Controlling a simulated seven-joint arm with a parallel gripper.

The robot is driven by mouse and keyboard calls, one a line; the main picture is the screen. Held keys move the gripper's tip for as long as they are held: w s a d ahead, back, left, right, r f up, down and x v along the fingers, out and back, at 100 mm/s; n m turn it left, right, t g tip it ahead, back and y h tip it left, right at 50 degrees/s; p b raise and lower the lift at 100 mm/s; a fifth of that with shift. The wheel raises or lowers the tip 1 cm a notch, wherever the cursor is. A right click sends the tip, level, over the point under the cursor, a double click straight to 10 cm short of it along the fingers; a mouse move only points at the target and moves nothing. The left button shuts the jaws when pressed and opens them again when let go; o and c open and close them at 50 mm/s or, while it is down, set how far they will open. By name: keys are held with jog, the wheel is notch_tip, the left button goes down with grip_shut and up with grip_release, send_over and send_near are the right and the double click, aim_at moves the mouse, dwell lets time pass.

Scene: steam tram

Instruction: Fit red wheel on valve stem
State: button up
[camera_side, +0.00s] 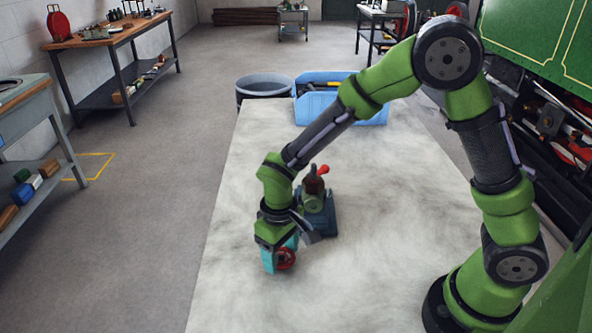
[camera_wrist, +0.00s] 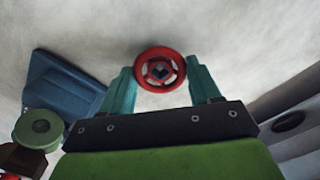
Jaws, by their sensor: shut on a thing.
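The red wheel (camera_side: 286,259) is small and round with a dark square hole at its centre; it also shows in the wrist view (camera_wrist: 160,70). My gripper (camera_side: 279,258) is shut on it, with one teal finger on each side (camera_wrist: 160,88). In the side view the wheel is low, close to the table; I cannot tell whether it touches. The valve (camera_side: 318,212) stands behind my gripper on a dark blue base, with a green round part and a red handle on top. The wrist view shows its blue base (camera_wrist: 62,88) and green round part (camera_wrist: 38,129) at left. I cannot make out the stem.
The pale table (camera_side: 240,185) is clear around the valve and in front of my gripper. A blue bin (camera_side: 372,112) with tools stands at its far end, beside a dark round bin (camera_side: 264,83). Green machinery (camera_side: 540,40) borders the right side.

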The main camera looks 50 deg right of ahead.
jog(key=shift+r, duration=2.7)
notch_tip(320, 180, up, 15)
jog(key=m, duration=1.5)
send_over(314, 164)
jog(key=shift+a+f, duration=0.1)
jog(key=shift+f, duration=1.65)
jog(key=shift+f, duration=1.55)
